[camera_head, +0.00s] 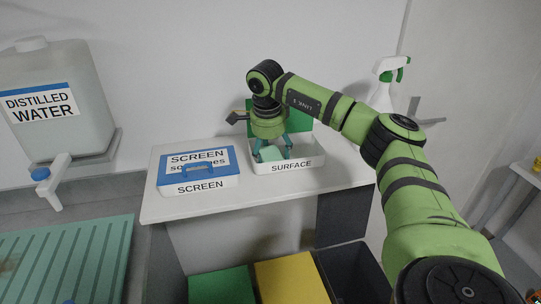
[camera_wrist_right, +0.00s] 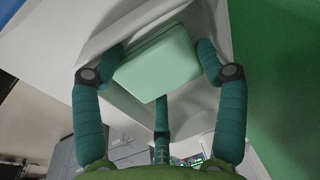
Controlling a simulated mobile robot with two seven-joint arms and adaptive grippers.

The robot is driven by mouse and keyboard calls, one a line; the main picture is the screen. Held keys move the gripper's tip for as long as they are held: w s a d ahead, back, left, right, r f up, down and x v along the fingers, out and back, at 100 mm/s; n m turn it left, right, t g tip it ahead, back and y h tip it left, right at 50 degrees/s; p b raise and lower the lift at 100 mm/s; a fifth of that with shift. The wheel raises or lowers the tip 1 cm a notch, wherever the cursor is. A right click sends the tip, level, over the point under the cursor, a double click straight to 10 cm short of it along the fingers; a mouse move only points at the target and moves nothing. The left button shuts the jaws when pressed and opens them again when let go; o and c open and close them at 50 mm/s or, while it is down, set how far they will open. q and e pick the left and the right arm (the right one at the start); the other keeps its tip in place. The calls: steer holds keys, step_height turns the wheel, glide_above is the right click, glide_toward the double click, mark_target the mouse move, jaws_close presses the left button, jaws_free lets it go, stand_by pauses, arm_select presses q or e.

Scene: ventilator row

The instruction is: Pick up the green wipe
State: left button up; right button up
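The green wipe (camera_head: 271,154) is a pale green block at the left part of the white tray marked SURFACE (camera_head: 292,167). My right gripper (camera_head: 272,150) reaches down into this tray from above, its dark teal fingers on both sides of the wipe. In the right wrist view the wipe (camera_wrist_right: 158,62) sits tilted between the two side fingertips of the gripper (camera_wrist_right: 162,58), close against both. It hides the tip of the third finger. The fingers look shut on it. Whether it still touches the tray floor is hidden. My left gripper is not in view.
The blue-lidded SCREEN box (camera_head: 198,168) stands left of the tray on the white counter (camera_head: 160,208). A green panel (camera_head: 299,119) is behind the tray. A spray bottle (camera_head: 384,90) stands at back right. Green (camera_head: 222,286) and yellow (camera_head: 290,280) bins are below.

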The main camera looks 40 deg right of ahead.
mark_target(271, 151)
steer(key=shift+c, duration=0.9)
steer(key=shift+r+b, duration=0.35)
steer(key=shift+r, duration=0.3)
step_height(271, 151, up, 3)
steer(key=shift+w+f+b, duration=0.1)
steer(key=shift+b, duration=0.45)
steer(key=s+r, duration=0.1)
steer(key=s+d+r+b, duration=0.1)
steer(key=s, duration=0.1)
steer(key=shift+s+d, duration=0.2)
arm_select(q)
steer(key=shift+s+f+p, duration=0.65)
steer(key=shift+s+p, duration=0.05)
steer(key=shift+p, duration=0.1)
arm_select(e)
steer(key=shift+s+d+r, duration=0.5)
steer(key=shift+s+r, duration=0.35)
steer(key=shift+s, duration=0.4)
steer(key=shift+s+d+r, duration=0.55)
steer(key=shift+s+r, duration=0.25)
steer(key=shift+s, duration=0.5)
steer(key=shift+s+d+r, duration=0.5)
steer(key=shift+s+r, duration=0.35)
steer(key=shift+s, duration=0.4)
steer(key=shift+c, duration=0.5)
steer(key=shift+f, duration=0.1)
